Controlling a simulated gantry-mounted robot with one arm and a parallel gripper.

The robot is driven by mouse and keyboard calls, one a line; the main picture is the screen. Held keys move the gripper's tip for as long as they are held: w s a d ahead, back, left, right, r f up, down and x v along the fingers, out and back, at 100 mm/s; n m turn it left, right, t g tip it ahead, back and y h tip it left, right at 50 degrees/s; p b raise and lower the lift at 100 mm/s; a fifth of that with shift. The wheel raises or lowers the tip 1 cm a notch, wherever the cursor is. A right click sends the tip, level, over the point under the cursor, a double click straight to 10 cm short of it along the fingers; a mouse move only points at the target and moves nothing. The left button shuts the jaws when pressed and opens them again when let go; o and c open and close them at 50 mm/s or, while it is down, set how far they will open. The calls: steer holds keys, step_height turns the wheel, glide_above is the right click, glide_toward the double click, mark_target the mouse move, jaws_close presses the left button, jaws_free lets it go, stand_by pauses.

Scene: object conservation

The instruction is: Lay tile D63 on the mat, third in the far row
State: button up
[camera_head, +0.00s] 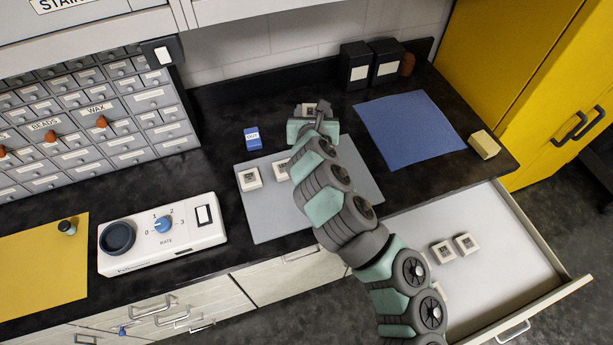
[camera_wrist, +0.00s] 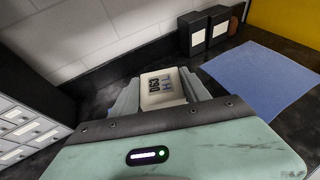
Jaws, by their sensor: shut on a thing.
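My gripper (camera_head: 314,118) is shut on a cream tile (camera_wrist: 164,88), which also shows in the head view (camera_head: 309,108). The tile's face carries dark marks, too small to read surely as D63. The gripper holds it beyond the far edge of the grey mat (camera_head: 258,222); its height above the bench is unclear. Two cream tiles lie on the mat near its far edge, one at the left (camera_head: 249,179) and one beside it (camera_head: 281,170). My arm covers the middle of the mat, so anything under it is hidden.
A small blue box (camera_head: 252,138) stands just beyond the mat. A blue cloth (camera_head: 410,130) lies to the right, with black boxes (camera_head: 370,66) behind. The open drawer (camera_head: 500,262) holds several tiles (camera_head: 443,251). A white dial unit (camera_head: 160,235) stands left of the mat.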

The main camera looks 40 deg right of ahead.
steer(key=shift+s+d+f, duration=0.35)
steer(key=shift+d+f, duration=0.1)
steer(key=shift+d, duration=0.2)
step_height(320, 180, down, 14)
steer(key=b, duration=0.3)
steer(key=shift+a, duration=0.1)
steer(key=shift+f+b, duration=0.45)
steer(key=shift+f, duration=1.95)
steer(key=o, duration=1.5)
